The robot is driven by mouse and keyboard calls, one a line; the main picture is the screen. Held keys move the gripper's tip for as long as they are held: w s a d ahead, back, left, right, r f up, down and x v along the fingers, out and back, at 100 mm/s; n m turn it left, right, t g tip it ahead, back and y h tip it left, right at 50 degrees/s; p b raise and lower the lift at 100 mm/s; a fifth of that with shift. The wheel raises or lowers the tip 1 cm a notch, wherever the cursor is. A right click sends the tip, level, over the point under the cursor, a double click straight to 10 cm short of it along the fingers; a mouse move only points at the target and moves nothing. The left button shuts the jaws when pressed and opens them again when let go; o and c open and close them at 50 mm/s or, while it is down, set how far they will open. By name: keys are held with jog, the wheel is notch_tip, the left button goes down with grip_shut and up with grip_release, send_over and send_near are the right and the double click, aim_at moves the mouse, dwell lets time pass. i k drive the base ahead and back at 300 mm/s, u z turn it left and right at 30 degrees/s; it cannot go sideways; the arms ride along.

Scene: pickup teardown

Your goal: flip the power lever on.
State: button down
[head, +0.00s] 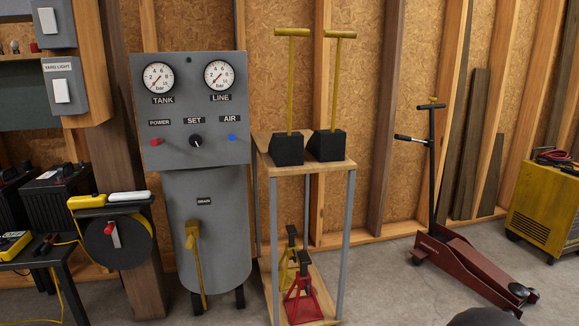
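The TANK gauge (158,77) and LINE gauge (219,75) are above. My gripper is not in view, and nothing covers the power lever.
A shelf stand (340,240) with two yellow-handled black blocks (326,145) stands close right of the compressor. A hose reel (112,238) and black batteries (58,195) are at left. A red floor jack (470,268) stands at right. Some floor between stand and jack is clear.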

aim_at(157, 141)
jog(key=z, duration=1.4)
jog(key=i, duration=0.6)
jog(key=u, duration=2.95)
jog(key=k, duration=0.65)
jog(key=u, duration=0.65)
jog(key=i, duration=1.3)
jog(key=u, duration=0.05)
